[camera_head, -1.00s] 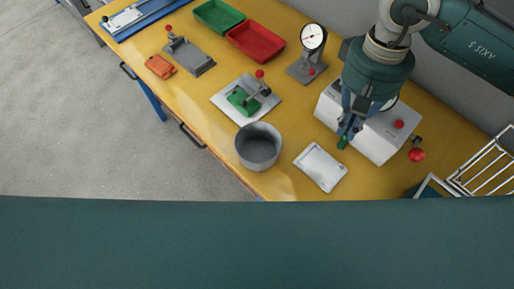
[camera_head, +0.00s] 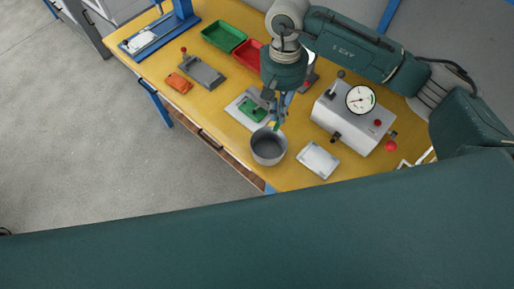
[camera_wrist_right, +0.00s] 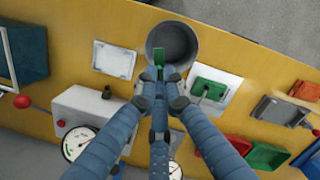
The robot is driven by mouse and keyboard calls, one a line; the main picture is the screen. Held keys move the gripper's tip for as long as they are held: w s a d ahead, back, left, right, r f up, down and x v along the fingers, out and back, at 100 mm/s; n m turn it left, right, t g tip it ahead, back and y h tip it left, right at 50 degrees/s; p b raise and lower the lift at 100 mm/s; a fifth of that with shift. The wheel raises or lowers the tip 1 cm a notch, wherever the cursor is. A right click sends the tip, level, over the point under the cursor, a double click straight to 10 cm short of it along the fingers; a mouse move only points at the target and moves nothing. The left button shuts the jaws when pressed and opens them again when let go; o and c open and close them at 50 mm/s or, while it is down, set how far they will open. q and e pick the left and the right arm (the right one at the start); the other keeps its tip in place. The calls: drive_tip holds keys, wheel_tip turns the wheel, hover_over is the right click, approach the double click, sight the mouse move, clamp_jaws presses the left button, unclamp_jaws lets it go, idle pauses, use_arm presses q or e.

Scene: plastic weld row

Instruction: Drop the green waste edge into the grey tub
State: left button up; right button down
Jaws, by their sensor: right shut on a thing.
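The grey tub (camera_head: 268,147) stands on the yellow bench near its front edge; it also shows in the right wrist view (camera_wrist_right: 188,40), open and seemingly empty. My right gripper (camera_head: 276,119) is above the tub's back rim. In the right wrist view my right gripper (camera_wrist_right: 159,78) is shut on the green waste edge (camera_wrist_right: 159,57), a small green piece that overlaps the tub's lower left rim in the picture. In the head view only a small bit of green shows at the fingertips. My left gripper is not in view.
A grey fixture plate (camera_head: 239,110) with a green part (camera_head: 254,111) lies left of the tub. A white tray (camera_head: 318,159) lies to its right. A grey gauge box (camera_head: 348,120) stands behind that tray. Green (camera_head: 224,36) and red (camera_head: 249,53) trays stand farther back.

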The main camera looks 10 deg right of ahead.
drive_tip(key=shift+a+f, duration=0.1)
drive_tip(key=shift+a, duration=0.05)
wheel_tip(320, 180, down, 5)
drive_tip(key=shift+w+r+b, duration=0.1)
drive_tip(key=shift+r+b, duration=0.1)
drive_tip(key=shift+b, duration=0.25)
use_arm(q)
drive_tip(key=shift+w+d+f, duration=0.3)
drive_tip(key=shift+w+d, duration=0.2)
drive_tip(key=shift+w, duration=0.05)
use_arm(e)
drive_tip(key=shift+f, duration=0.65)
drive_tip(key=c, duration=1.8)
unclamp_jaws()
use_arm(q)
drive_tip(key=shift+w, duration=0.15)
use_arm(e)
approach(277, 122)
drive_tip(key=shift+w+f, duration=0.75)
drive_tip(key=shift+w, duration=0.05)
